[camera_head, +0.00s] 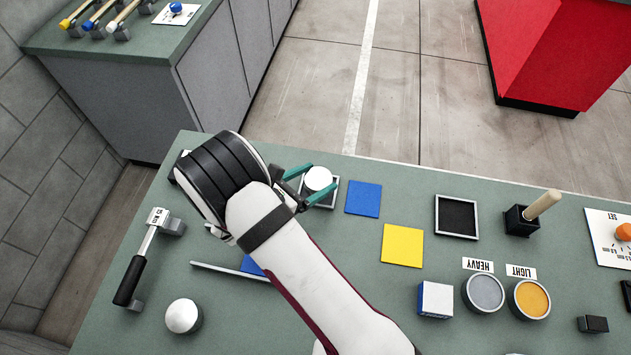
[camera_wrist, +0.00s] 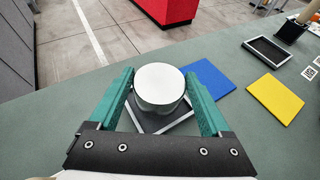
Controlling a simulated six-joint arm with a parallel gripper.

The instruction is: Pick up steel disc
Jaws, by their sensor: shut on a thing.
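The steel disc (camera_head: 318,178) is a short, pale round cylinder with a flat light top. It also shows in the middle of the wrist view (camera_wrist: 159,84). My gripper (camera_head: 325,174) has its teal fingers on either side of the disc and is shut on it; the fingers flank it in the wrist view too (camera_wrist: 160,76). The disc is over a small square tray (camera_wrist: 150,126) with a pale rim and dark inside. I cannot tell whether the disc touches the tray floor.
A blue square (camera_head: 363,199) and a yellow square (camera_head: 403,245) lie right of the tray. An empty dark tray (camera_head: 456,216), a black block with a wooden peg (camera_head: 522,217), and HEAVY (camera_head: 485,293) and LIGHT (camera_head: 530,298) cups stand further right. A white dome (camera_head: 183,316) is front left.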

